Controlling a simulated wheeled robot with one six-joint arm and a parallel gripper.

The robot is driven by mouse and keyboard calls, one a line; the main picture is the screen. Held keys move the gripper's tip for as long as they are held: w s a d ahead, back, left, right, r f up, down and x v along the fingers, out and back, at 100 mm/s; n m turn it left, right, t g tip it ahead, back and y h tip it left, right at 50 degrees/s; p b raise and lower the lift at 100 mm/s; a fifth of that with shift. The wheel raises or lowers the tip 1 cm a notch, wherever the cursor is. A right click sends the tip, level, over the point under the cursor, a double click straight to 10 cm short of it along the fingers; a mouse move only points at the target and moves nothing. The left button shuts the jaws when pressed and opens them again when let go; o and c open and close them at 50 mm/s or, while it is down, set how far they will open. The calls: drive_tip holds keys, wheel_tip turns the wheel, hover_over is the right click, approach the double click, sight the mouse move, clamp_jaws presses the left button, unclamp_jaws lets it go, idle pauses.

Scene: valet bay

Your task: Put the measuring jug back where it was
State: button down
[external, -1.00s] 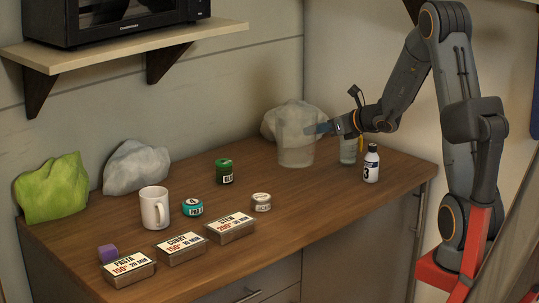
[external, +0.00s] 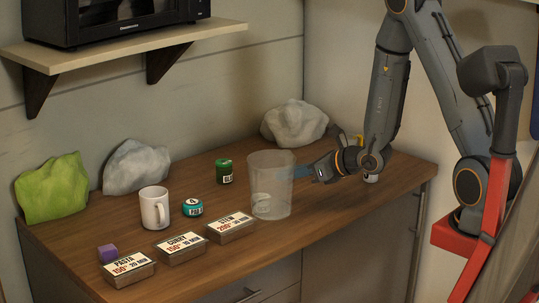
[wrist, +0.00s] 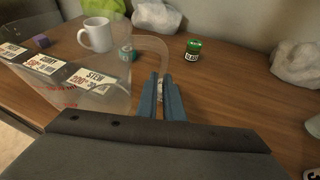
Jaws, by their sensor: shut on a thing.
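The clear measuring jug (external: 271,182) is upright over the counter's front middle, right of the STEW tin. My gripper (external: 300,171) is on its right side, with the blue fingers closed on the handle. In the wrist view the fingers (wrist: 166,94) are close together at the jug's curved handle (wrist: 158,42), and the jug wall (wrist: 92,92) fills the left. I cannot tell whether the jug's base touches the counter.
Left of the jug are the STEW tin (external: 231,228), CURRY tin (external: 181,248), PASTA tin (external: 128,269), teal jar (external: 193,208) and white mug (external: 154,208). A green jar (external: 224,172) stands behind. The right-hand bottle (external: 371,178) is mostly hidden by my arm.

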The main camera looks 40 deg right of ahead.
drive_tip(key=shift+w+a, duration=0.2)
drive_tip(key=shift+a, duration=0.15)
drive_tip(key=w+d+r+n+y+b, duration=0.15)
drive_tip(key=w+d+b, duration=0.25)
drive_tip(key=w+d, duration=0.8)
drive_tip(key=w+d+r+b, duration=0.15)
drive_tip(key=w+d, duration=0.25)
drive_tip(key=d, duration=0.4)
drive_tip(key=w+d+r+b, duration=0.1)
drive_tip(key=w+d+b, duration=0.1)
drive_tip(key=w+d, duration=0.35)
drive_tip(key=shift+m+h, duration=0.35)
drive_tip(key=shift+s+d+f+p, duration=0.25)
drive_tip(key=shift+f+p, duration=0.15)
drive_tip(key=shift+f, duration=1.2)
drive_tip(key=shift+s+d+f+p, duration=0.15)
drive_tip(key=shift+d+f+p, duration=0.2)
drive_tip(key=shift+f, duration=1.3)
drive_tip(key=shift+s+d+f+p, duration=0.2)
drive_tip(key=shift+f+p, duration=0.2)
drive_tip(key=shift+f, duration=1.2)
drive_tip(key=shift+f, duration=0.2)
drive_tip(key=c, duration=1.9)
unclamp_jaws()
